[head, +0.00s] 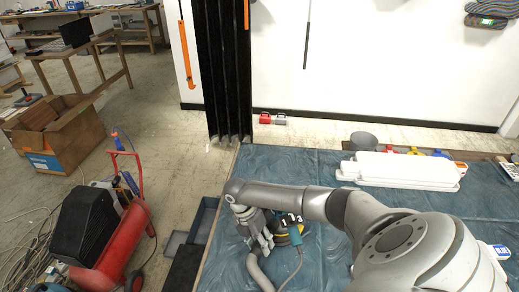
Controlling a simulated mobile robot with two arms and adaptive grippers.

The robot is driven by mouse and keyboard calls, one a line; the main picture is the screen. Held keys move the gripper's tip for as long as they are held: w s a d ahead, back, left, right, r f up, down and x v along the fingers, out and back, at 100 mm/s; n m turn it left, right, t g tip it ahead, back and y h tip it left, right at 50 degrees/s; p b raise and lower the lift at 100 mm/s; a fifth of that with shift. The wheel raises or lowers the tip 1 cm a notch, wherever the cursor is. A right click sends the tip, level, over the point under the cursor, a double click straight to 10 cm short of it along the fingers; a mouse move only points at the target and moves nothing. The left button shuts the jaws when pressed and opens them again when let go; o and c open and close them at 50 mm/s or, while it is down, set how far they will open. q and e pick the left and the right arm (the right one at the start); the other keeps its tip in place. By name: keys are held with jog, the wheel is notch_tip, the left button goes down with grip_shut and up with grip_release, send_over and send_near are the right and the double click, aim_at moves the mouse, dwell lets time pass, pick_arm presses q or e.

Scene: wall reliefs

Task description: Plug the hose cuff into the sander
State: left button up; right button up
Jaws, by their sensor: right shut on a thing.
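The sander (283,238), teal with a yellowish part and a cable, sits on the dark blue covered table, just right of my right gripper. A grey ribbed hose (258,272) runs from below my right gripper (262,244) toward the bottom of the head view. My right gripper points down beside the sander and is shut on the hose's end, the hose cuff. The fingers mostly hide the cuff, and I cannot tell whether it touches the sander's port. My left gripper is not in view.
The blue table cover (315,170) is clear behind the sander. A white case (400,169) and a grey round container (363,141) stand at the back right. A red compressor (120,240) and a cardboard box (58,130) are on the floor at left.

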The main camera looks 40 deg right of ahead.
jog(key=shift+w+d, duration=0.1)
jog(key=shift+d, duration=0.35)
jog(key=shift+w+d, duration=0.15)
jog(key=shift+d, duration=0.3)
jog(key=shift+d, duration=0.1)
jog(key=o, duration=1.1)
jog(key=shift+r, duration=0.1)
jog(key=v, duration=1.2)
